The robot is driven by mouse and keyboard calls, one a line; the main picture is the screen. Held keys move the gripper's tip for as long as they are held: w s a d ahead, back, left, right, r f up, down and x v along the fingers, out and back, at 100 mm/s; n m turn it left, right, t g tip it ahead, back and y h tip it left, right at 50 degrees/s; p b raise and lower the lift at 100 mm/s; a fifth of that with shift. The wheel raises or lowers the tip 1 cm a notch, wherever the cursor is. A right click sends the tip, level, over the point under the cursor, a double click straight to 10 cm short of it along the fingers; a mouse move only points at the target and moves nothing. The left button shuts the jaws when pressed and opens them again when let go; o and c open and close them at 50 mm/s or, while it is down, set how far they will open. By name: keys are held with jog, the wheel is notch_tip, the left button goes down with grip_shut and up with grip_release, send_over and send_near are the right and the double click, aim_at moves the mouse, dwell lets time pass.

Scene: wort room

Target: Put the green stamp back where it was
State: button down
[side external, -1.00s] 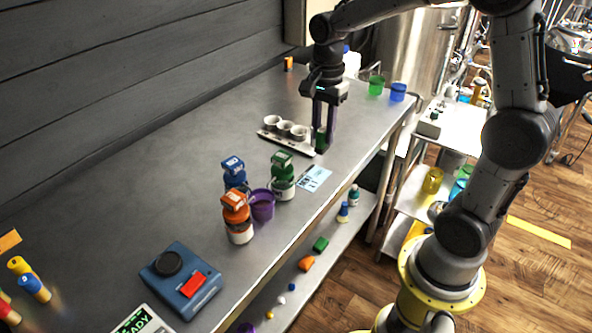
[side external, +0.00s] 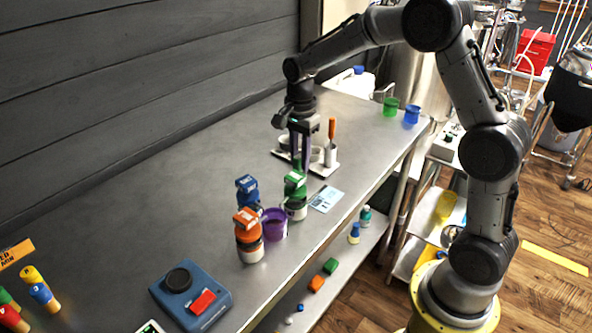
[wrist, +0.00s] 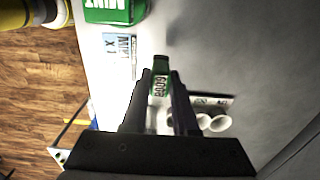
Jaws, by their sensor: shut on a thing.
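My gripper (side external: 301,165) is shut on the green stamp, which shows between the fingers in the wrist view (wrist: 160,85) with a pale label reading GOOD. In the side view the stamp is mostly hidden by the fingers. The gripper (wrist: 158,100) hangs over the bench, in front of a white tray (side external: 329,171) with white cups, partly hidden by the fingers. An orange-handled tool (side external: 332,128) stands upright at the tray's right end.
A green-capped mint bottle (side external: 294,196) stands just below my gripper, beside a blue-capped bottle (side external: 247,190), an orange-capped bottle (side external: 248,235) and a purple cup (side external: 275,224). A card (side external: 326,199) lies near the front edge.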

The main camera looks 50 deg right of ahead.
jog(key=shift+w+d+f, duration=0.1)
jog(key=shift+w+f, duration=0.25)
jog(key=shift+f, duration=0.05)
jog(key=shift+w+f, duration=0.15)
jog(key=shift+f, duration=0.8)
jog(key=shift+w+f, duration=0.15)
jog(key=shift+f, duration=0.8)
jog(key=shift+f, duration=0.1)
jog(key=c, duration=0.7)
grip_release()
